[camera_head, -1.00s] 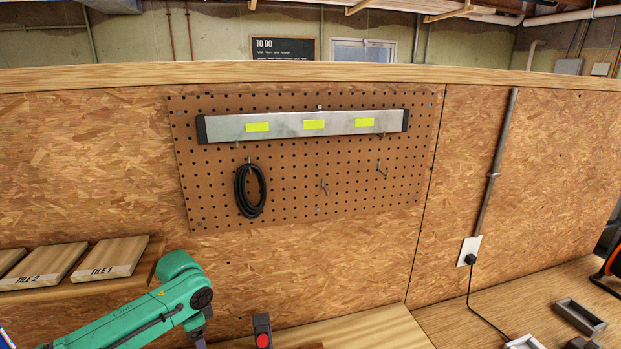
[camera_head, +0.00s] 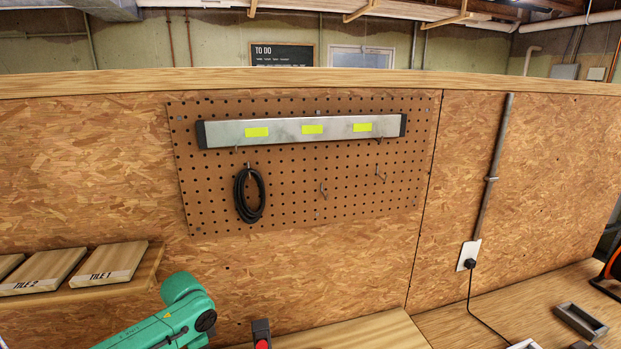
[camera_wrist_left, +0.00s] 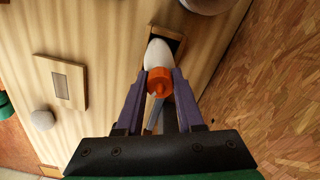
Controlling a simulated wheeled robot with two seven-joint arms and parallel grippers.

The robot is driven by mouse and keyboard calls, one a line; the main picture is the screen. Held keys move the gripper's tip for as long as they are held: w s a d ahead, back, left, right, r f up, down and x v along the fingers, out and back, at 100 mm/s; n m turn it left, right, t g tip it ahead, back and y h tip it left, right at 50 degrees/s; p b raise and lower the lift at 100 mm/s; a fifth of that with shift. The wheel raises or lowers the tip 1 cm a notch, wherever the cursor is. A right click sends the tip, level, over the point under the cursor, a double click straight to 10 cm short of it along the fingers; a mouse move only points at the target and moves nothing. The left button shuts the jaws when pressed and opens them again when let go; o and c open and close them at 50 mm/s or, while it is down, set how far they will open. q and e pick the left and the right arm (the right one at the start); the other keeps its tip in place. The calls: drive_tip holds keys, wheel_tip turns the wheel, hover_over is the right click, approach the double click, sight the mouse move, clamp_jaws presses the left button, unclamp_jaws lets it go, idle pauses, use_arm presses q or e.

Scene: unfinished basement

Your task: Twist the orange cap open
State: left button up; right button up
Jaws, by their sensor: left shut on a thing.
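The orange cap (camera_wrist_left: 160,84) is in the left wrist view, on the end of a white rounded body (camera_wrist_left: 158,54). That body sits at a dark rectangular opening in a pale wooden surface. My left gripper (camera_wrist_left: 160,76) has its two purple fingers on either side of the cap and is shut on it. Whether the cap has turned on the white body cannot be told. In the head view only the green left arm shows at the bottom; its gripper, the cap and the white body are out of that picture. My right gripper is in neither view.
The wrist view shows a wooden block with a grey plate (camera_wrist_left: 62,84), a grey rounded thing (camera_wrist_left: 42,120) and a chipboard panel (camera_wrist_left: 265,85). The head view shows a pegboard (camera_head: 305,205), a tile shelf (camera_head: 130,278), a red-buttoned box (camera_head: 261,333) and a grey tray (camera_head: 581,321).

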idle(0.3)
use_arm(q)
drive_tip(key=shift+r+n+p, duration=0.15)
drive_tip(key=shift+n+p, duration=0.25)
drive_tip(key=shift+p, duration=0.15)
drive_tip(key=shift+s+n+p, duration=0.1)
drive_tip(key=shift+n+p, duration=1.7)
drive_tip(key=shift+n, duration=0.2)
drive_tip(key=shift+f, duration=0.2)
drive_tip(key=shift+n, duration=0.6)
drive_tip(key=shift+o, duration=0.4)
drive_tip(key=n, duration=0.4)
drive_tip(key=shift+s+f, duration=0.1)
drive_tip(key=shift+s, duration=0.05)
drive_tip(key=shift+n, duration=0.4)
